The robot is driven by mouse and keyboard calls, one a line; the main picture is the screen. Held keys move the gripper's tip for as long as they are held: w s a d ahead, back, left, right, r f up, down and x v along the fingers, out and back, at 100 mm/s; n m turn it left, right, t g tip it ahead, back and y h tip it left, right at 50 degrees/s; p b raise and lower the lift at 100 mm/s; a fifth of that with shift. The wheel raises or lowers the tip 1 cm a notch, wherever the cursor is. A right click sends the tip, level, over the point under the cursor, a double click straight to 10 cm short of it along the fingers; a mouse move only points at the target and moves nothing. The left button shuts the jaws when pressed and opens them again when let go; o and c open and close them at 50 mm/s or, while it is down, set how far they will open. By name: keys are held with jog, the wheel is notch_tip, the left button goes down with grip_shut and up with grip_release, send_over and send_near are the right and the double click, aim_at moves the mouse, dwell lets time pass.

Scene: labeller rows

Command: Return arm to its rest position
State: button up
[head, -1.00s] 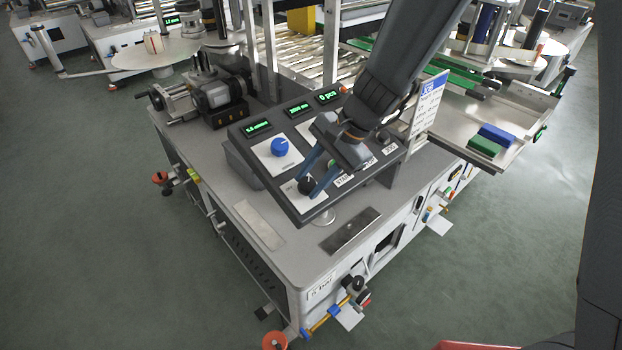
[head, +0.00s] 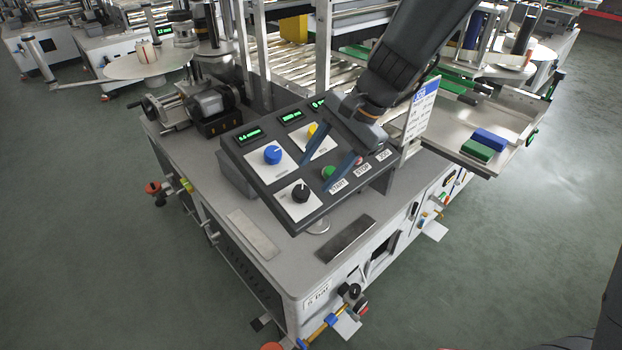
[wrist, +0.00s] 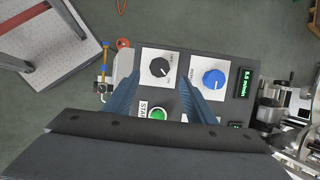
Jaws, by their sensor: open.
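My gripper (head: 333,172) is open and empty, with its two blue fingers above the control panel (head: 264,198) of the labelling machine. In the head view the fingers are near the green START button (head: 328,172), to the right of the black knob (head: 300,192) and the blue knob (head: 272,155). In the wrist view the fingers point toward the black knob (wrist: 159,68) and the blue knob (wrist: 213,79), with the green button (wrist: 157,115) between them. I cannot tell exactly how high they are above the panel. My gripper partly hides the panel's right side.
A sign (head: 421,108) stands upright at the panel's right. A motor unit (head: 213,102) sits behind the panel on the left. Green and blue blocks (head: 488,140) lie on the side tray. The floor (head: 100,230) at the left is clear.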

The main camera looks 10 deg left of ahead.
jog(key=shift+d+r, duration=0.3)
jog(key=shift+r, duration=0.25)
jog(key=s+d+f+n+h, duration=0.1)
jog(key=s+d+n+h, duration=0.1)
jog(key=d, duration=0.6)
jog(key=s+d+f+n+t+h, duration=0.1)
jog(key=s+d+n, duration=0.2)
jog(key=d, duration=0.4)
jog(key=s+d+f+n+h, duration=0.2)
jog(key=s+d, duration=0.1)
jog(key=d, duration=0.5)
jog(key=shift+s+d+n+t+h, duration=0.3)
jog(key=shift+s+d+t, duration=0.05)
jog(key=shift+s+t, duration=0.05)
